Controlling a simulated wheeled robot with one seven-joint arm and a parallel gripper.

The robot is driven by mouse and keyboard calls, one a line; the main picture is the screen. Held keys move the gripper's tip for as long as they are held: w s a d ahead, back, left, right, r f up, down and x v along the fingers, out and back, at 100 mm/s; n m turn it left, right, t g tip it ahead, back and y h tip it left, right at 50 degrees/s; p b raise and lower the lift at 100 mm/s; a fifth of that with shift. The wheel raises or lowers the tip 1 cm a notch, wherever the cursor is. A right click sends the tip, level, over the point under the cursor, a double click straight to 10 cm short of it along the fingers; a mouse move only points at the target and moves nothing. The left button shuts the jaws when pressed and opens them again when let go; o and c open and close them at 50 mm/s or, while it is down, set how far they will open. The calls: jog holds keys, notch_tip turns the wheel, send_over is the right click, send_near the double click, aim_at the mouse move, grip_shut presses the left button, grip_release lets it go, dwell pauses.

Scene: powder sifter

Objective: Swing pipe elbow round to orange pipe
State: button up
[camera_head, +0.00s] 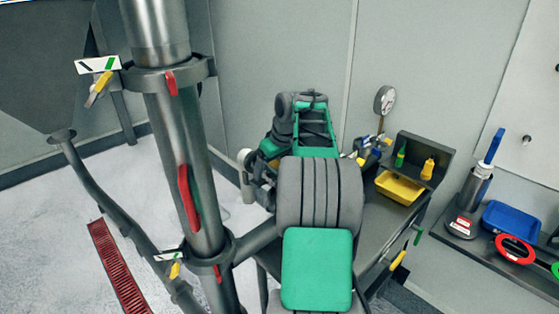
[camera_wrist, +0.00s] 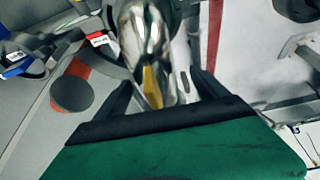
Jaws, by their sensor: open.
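A shiny curved metal piece (camera_wrist: 145,35), which looks like the pipe elbow, stands ahead of my gripper in the wrist view. A yellow handle-like part (camera_wrist: 152,85) hangs at its lower end. My gripper (camera_wrist: 163,90) is open, with one dark finger on each side of the yellow part; I cannot tell whether they touch it. An orange-red band (camera_wrist: 75,65) lies to the left, and I cannot tell whether it is the orange pipe. In the head view my arm hides the gripper, and I cannot make out the elbow or an orange pipe there.
A thick steel pipe (camera_head: 185,150) with clamps and red handles stands left of my arm. A thin pipe (camera_head: 100,190) slopes down from a hopper (camera_head: 45,80). A dark bench (camera_head: 385,225) on the right carries a yellow tray (camera_head: 400,188). A blue tray (camera_head: 512,218) lies further right.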

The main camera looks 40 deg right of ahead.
jog(key=shift+w, duration=0.1)
jog(key=shift+c, duration=0.5)
jog(key=shift+c, duration=0.8)
jog(key=shift+w+d+f, duration=0.35)
jog(key=shift+d+f, duration=0.05)
jog(key=shift+d, duration=0.05)
jog(key=c, duration=0.4)
jog(key=shift+d, duration=0.1)
grip_shut()
jog(key=shift+d, duration=0.1)
jog(key=shift+s+d+m+h+b, duration=0.1)
jog(key=shift+d+m+h+b, duration=0.3)
jog(key=shift+m, duration=0.6)
jog(key=shift+d, duration=0.1)
